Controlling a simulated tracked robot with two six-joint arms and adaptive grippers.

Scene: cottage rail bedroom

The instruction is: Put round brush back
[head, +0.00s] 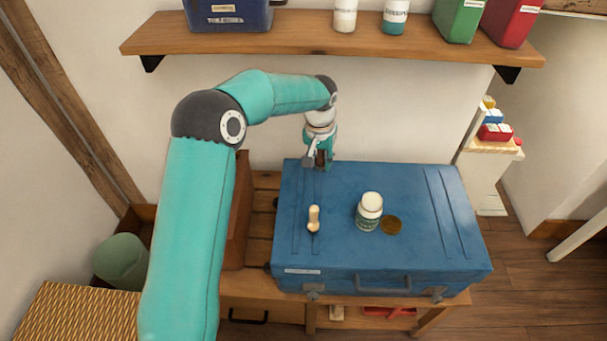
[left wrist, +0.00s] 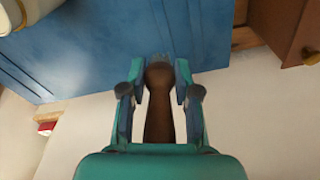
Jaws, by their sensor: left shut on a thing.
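My left gripper (head: 318,160) is above the back left part of the blue case (head: 330,260). It is shut on a dark brown brush-like thing, which I take as the round brush (head: 322,157). I cannot tell whether that end touches the lid. My right gripper is not in view.
On the case lid stand a small pale wooden piece (head: 313,219) and a white-capped jar (head: 369,212), beside a flat brown disc (head: 391,225). A wall shelf (head: 290,38) with containers hangs behind. A green bin (head: 120,261) is at left. The lid's right side is clear.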

